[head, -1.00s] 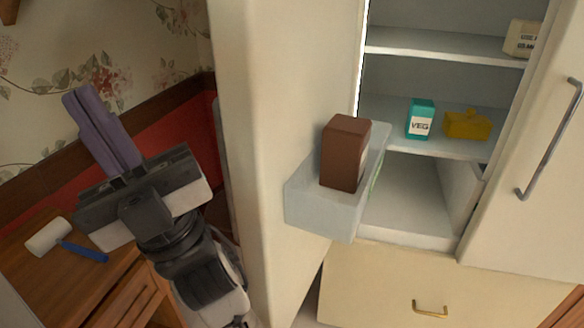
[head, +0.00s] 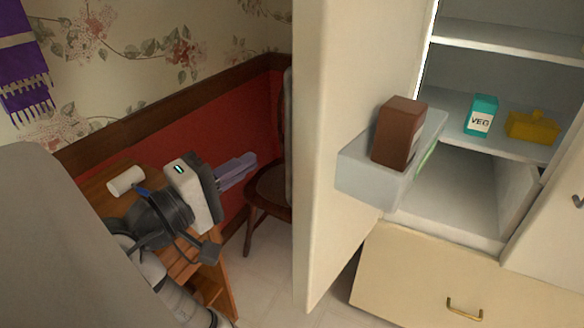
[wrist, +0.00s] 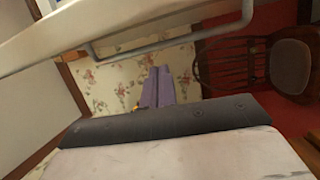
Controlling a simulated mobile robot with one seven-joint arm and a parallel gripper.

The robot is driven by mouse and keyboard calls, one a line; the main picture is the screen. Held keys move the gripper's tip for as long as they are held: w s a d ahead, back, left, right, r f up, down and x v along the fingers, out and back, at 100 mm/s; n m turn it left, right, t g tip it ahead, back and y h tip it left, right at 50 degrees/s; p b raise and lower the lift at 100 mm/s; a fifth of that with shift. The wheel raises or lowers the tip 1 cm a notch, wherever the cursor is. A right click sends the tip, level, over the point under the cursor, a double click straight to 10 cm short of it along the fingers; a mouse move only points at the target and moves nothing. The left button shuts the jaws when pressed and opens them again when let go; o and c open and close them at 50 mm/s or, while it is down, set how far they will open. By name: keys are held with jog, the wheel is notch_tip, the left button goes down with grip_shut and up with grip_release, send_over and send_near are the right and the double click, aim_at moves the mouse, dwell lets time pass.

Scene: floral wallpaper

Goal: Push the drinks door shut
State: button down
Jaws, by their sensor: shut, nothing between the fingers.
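The cream door (head: 340,130) of the fridge-like cabinet stands wide open in the head view, its edge toward me. A pale bin on its inner side (head: 362,178) holds a brown carton (head: 398,135). My gripper (head: 250,162) is left of the door, on its outer side, with its purple fingers together and empty, pointing right toward the door. A gap with a chair in it shows between fingertips and door. In the wrist view, the closed purple fingers (wrist: 157,88) show beyond the dark palm, and a cream panel with a grey bar handle (wrist: 170,45), apparently the door, crosses the top.
A dark wooden chair (head: 268,190) stands by the red wall behind the door. A wooden desk (head: 215,285) with a white-headed tool (head: 126,180) is beneath my arm. The open cabinet shelves hold a teal VEG box (head: 481,115) and a yellow dish (head: 532,126).

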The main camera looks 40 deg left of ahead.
aim_at(294, 165)
jog(key=shift+g+h, duration=0.6)
jog(key=shift+h, duration=0.3)
jog(key=w+d, duration=0.1)
jog(key=w, duration=0.1)
jog(key=w+d+f, duration=0.1)
jog(key=w, duration=0.2)
jog(key=w+d+f+p, duration=0.1)
jog(key=w, duration=0.2)
jog(key=shift+d, duration=0.35)
jog(key=shift+d, duration=0.1)
